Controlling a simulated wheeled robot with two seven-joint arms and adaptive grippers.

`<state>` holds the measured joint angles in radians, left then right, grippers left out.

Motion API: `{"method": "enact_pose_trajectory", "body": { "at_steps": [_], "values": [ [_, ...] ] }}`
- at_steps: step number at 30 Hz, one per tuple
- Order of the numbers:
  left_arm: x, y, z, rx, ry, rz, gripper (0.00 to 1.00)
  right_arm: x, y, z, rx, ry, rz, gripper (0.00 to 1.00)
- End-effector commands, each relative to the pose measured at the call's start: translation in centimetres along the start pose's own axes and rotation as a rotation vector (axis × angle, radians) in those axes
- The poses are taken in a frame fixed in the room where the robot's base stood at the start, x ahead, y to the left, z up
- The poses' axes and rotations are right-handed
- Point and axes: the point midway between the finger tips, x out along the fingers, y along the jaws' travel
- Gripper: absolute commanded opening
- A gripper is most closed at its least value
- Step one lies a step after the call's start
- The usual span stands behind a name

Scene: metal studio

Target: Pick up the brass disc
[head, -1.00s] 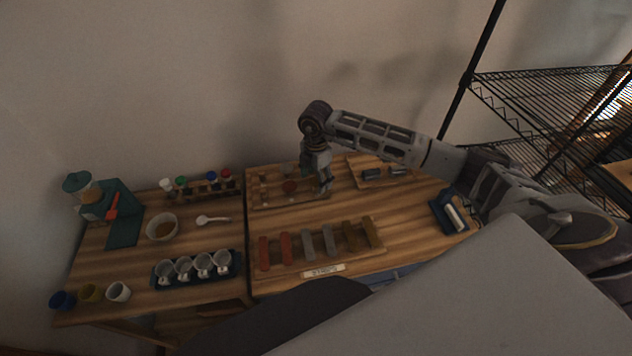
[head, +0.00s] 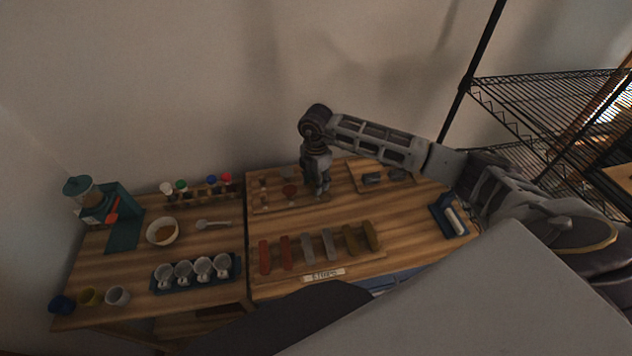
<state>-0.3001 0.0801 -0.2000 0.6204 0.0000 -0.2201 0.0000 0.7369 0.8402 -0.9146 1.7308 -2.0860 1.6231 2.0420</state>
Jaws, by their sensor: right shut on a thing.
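My right gripper (head: 321,190) points down over the right end of the wooden board (head: 262,206) at the back of the right table. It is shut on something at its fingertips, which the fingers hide. I cannot make out the brass disc itself. A reddish-brown round piece (head: 289,190) lies on the board just left of the gripper. My left gripper is not in view.
A rack of red, grey and brass-coloured bars (head: 327,244) stands at the table's front, with a label (head: 324,275). A second board (head: 355,180) lies right of the gripper, and a blue holder (head: 447,215) further right. Cups in a tray (head: 238,279) stand left.

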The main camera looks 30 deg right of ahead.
Motion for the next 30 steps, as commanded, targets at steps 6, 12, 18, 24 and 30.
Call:
{"method": "enact_pose_trajectory", "body": {
  "at_steps": [6,12,18,24,30],
  "values": [
    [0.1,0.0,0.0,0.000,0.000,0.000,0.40,-2.0,0.1,0.0,0.000,-0.001,0.004,0.24],
    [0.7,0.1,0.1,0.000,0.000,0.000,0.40,-5.1,0.1,0.0,-0.001,-0.001,0.004,0.24],
    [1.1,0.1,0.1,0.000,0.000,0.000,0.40,-8.1,0.1,0.0,0.000,0.000,0.003,0.24],
    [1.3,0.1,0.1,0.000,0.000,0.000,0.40,-9.8,0.0,0.0,0.000,0.000,0.001,0.24],
    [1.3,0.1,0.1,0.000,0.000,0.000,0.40,-10.3,0.0,0.0,0.000,0.000,0.000,0.24]
  ]
}}
